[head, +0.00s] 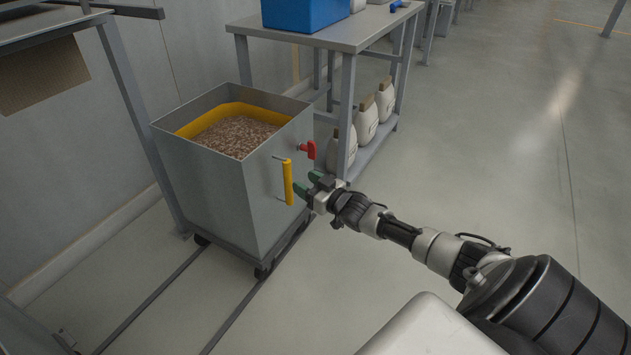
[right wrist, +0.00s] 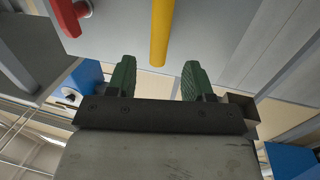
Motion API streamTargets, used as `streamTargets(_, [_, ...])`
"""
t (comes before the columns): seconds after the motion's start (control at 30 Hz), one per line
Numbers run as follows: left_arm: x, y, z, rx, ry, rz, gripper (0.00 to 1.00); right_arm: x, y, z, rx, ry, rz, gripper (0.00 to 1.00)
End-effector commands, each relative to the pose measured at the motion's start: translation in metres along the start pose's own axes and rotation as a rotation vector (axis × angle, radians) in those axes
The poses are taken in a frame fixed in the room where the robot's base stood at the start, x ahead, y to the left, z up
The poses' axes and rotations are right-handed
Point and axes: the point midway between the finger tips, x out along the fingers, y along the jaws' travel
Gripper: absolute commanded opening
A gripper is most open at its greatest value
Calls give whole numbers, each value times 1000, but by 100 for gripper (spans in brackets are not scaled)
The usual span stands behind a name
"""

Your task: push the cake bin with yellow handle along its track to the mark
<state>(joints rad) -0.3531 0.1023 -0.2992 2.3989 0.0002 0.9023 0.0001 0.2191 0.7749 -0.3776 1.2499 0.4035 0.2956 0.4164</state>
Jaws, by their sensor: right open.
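The cake bin (head: 205,185) is a grey square-sided bin on small wheels, filled with brown pellets inside a yellow rim. Its yellow handle (head: 288,182) is a vertical bar on the face towards my arm. The handle also shows in the right wrist view (right wrist: 161,30), ahead of and between the fingers. My right gripper (head: 305,184) is open, its green fingertips close to the handle. In the right wrist view the right gripper (right wrist: 156,80) has nothing between its fingertips. The bin stands on a track of two dark floor rails (head: 233,313). I cannot make out the mark. My left gripper is not in view.
A red handle (head: 308,149) sticks out by the bin's upper right corner. A grey table (head: 345,35) with a blue crate (head: 300,12) stands behind, with white sacks (head: 366,122) on its lower shelf. Open floor lies to the right.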

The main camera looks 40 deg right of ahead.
Motion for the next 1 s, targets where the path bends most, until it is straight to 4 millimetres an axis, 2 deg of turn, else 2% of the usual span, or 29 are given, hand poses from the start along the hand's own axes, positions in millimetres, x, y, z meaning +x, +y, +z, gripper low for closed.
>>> streamTargets(0.1, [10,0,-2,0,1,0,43,-17,0,-2,0,-3,0,52])
streamTargets(0.3, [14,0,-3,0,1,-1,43,-30,0,-1,-1,0,0,52])
streamTargets(0.87, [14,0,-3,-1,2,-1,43,-31,0,0,0,1,0,52])
streamTargets(0.93, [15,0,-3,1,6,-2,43,-31,-5,0,2,6,-8,52])
streamTargets(1.0, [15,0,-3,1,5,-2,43,-31,-22,0,8,26,-34,52])
